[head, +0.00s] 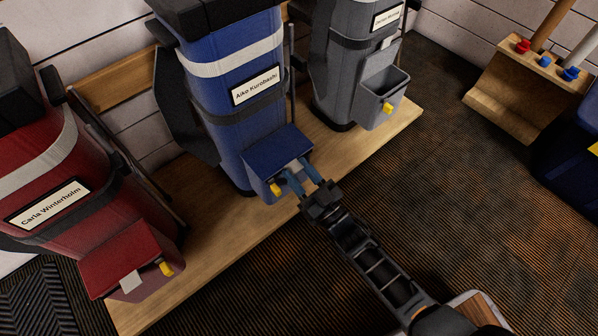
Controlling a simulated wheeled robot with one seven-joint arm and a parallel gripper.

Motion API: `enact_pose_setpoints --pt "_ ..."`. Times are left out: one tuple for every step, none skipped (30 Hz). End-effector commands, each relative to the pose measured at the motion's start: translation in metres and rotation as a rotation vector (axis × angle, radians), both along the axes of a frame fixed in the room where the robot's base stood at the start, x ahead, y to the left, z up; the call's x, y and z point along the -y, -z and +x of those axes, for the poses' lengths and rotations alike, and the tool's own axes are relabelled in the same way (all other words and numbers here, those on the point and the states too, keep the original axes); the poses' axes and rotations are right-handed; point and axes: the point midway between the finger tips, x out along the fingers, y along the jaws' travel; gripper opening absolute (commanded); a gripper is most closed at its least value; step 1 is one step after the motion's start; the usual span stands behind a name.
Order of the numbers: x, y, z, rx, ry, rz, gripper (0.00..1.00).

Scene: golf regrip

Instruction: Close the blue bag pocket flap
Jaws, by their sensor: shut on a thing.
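A yellow tab (276,189) sits at the pocket's front left corner. My gripper (303,184) reaches in from the lower right, with its blue fingers at the front edge of the flap. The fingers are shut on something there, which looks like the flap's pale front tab. The fingers partly hide the pocket's front.
A red bag (75,165) with a covered pocket stands at left. A grey bag (350,50) with an open pocket (384,88) stands at right. The wooden platform (190,232) is bare between the bags. A wooden rack (515,100) with clubs stands at far right. Dark ribbed floor (450,190) is clear.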

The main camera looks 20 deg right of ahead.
Motion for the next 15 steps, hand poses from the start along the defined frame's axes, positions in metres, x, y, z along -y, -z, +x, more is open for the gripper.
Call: enact_pose_setpoints --pt "-0.0002 0.0117 -0.0021 -0.03 0.002 -0.007 0.0" --pt "-0.0003 0.0118 -0.0022 -0.03 0.001 -0.007 0.0" --pt "-0.0003 0.0119 -0.0022 -0.03 0.001 -0.007 0.0" --pt "-0.0003 0.0119 -0.0023 -0.03 0.001 -0.007 0.0" --pt "-0.0004 0.012 -0.0023 -0.03 0.0 -0.006 0.0" --pt "-0.0004 0.0121 -0.0024 -0.03 0.0 -0.006 0.44" --pt "-0.0005 0.0121 -0.0025 -0.03 0.0 -0.006 0.47" --pt "-0.0004 0.012 -0.0025 -0.03 0.0 -0.006 0.5" --pt "-0.0004 0.0113 -0.0023 -0.028 0.0 -0.006 0.54" --pt "-0.0003 0.0106 -0.0021 -0.028 0.0 -0.006 0.56" --pt "-0.0003 0.01 -0.0018 -0.026 0.0 -0.005 0.59" --pt "-0.0003 0.0093 -0.0016 -0.025 0.0 -0.005 0.63" --pt "-0.0003 0.0089 -0.0016 -0.024 0.0 -0.005 0.66" --pt "-0.0002 0.0085 -0.0013 -0.023 0.0 -0.004 0.68" --pt "-0.0002 0.0081 -0.0013 -0.022 0.0 -0.004 0.68"
